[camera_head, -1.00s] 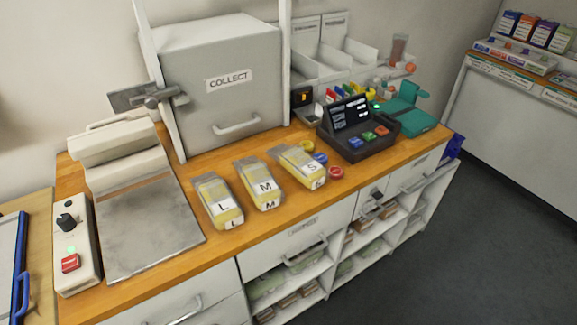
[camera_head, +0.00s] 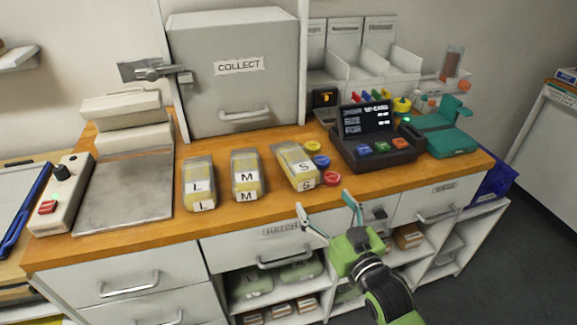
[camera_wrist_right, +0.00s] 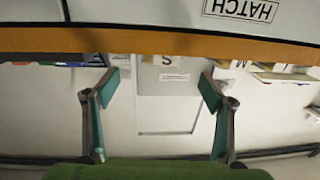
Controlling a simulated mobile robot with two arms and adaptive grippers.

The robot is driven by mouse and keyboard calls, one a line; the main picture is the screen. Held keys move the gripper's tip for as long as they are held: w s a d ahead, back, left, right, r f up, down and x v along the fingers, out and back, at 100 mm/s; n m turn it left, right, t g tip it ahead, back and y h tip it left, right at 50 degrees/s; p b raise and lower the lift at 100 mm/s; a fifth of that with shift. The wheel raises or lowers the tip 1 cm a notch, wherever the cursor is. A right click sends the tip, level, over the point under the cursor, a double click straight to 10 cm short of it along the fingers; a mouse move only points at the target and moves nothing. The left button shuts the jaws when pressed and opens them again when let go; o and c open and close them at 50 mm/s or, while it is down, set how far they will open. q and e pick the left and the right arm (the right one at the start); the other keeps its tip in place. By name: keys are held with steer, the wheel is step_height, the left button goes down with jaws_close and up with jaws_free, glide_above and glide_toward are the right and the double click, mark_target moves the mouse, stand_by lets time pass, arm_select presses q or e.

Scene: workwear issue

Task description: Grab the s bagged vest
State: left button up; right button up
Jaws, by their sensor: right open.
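The S bagged vest (camera_head: 297,165) is a yellow vest in a clear bag with a white S label. It lies on the wooden counter, rightmost of three bagged vests. The M bag (camera_head: 247,175) and the L bag (camera_head: 199,184) lie to its left. My right gripper (camera_head: 324,213) is open and empty, in front of the counter's front edge and lower right of the S bag. In the right wrist view its two fingers (camera_wrist_right: 161,84) stand wide apart with nothing between them. The left gripper is not in view.
Coloured round discs (camera_head: 318,161) lie close to the right of the S bag. A dark terminal (camera_head: 375,155) with buttons stands further right. A grey COLLECT cabinet (camera_head: 235,90) stands behind the bags. The counter edge (camera_head: 240,226) and drawers lie below.

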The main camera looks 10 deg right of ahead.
glide_toward(301, 162)
steer(key=shift+w+f+p, duration=0.25)
steer(key=shift+f+p, duration=0.05)
steer(key=shift+f, duration=0.25)
steer(key=w, duration=0.3)
steer(key=shift+w+a, duration=0.3)
steer(key=shift+w, duration=0.3)
steer(key=shift+w+a+r+p, duration=0.1)
steer(key=shift+w+p, duration=0.15)
steer(key=shift+w, duration=0.65)
steer(key=shift+w+a+p, duration=0.15)
steer(key=shift+w+p, duration=0.05)
steer(key=shift+w, duration=0.65)
steer(key=shift+w+a+r+p, duration=0.1)
steer(key=shift+w+p, duration=0.15)
steer(key=shift+w, duration=0.65)
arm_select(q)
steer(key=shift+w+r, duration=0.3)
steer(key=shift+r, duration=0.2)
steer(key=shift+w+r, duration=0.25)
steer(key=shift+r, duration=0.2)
arm_select(e)
steer(key=shift+s, duration=0.1)
steer(key=shift+c, duration=0.4)
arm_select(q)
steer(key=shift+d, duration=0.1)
arm_select(e)
steer(key=c, duration=1.2)
